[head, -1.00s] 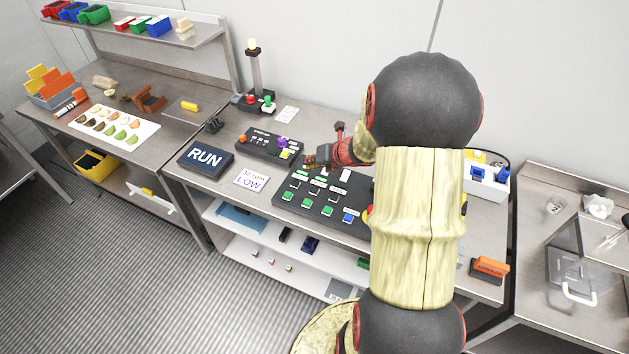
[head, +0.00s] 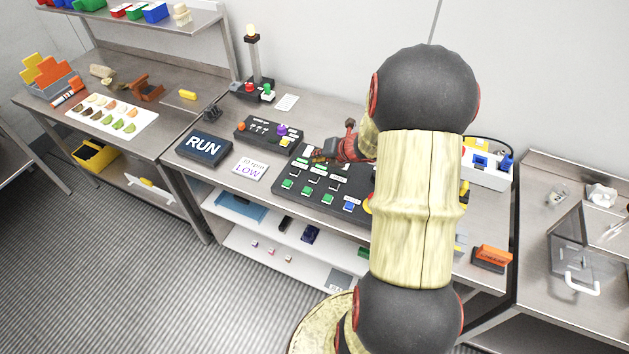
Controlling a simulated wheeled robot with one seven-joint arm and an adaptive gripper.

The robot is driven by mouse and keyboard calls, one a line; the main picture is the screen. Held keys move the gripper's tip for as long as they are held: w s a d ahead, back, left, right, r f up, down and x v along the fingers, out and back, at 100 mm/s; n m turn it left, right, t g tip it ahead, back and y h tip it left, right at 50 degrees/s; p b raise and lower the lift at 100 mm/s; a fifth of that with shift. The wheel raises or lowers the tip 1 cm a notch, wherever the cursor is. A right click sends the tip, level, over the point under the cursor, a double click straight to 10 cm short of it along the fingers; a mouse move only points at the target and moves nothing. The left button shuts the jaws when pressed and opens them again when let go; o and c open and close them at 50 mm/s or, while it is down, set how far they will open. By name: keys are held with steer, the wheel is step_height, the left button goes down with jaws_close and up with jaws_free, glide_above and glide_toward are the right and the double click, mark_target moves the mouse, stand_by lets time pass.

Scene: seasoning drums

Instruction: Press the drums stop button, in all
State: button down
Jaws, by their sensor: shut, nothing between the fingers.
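A large black button panel (head: 300,205) lies on the middle bench, with rows of labelled buttons: a green button (head: 287,184), a blue button (head: 349,206) and black ones behind them. The labels are too small to read, so I cannot tell which is the drums stop button. My gripper (head: 318,157) is shut and empty, over the panel's back part; I cannot tell if it touches a button. My arm hides the panel's right part. A smaller black panel (head: 262,137) with orange and purple knobs sits behind. A dark display (head: 204,147) reads RUN.
A card (head: 250,169) reads LOW beside the RUN display. A lamp post (head: 254,60) stands at the back with a red button (head: 249,87) and a green button (head: 267,90) at its base. A white box (head: 486,173) stands right of my arm.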

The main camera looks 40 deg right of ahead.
mark_target(317, 176)
steer(key=shift+f+b, duration=2.15)
steer(key=shift+f, duration=0.7)
steer(key=shift+f+b, duration=0.3)
steer(key=shift+f, duration=0.15)
steer(key=shift+f+b, duration=0.35)
steer(key=shift+f, duration=0.1)
steer(key=shift+r, duration=0.15)
steer(key=shift+r+p, duration=0.75)
steer(key=shift+p, duration=0.15)
step_height(317, 176, up, 5)
steer(key=p, duration=0.4)
steer(key=shift+p, duration=0.35)
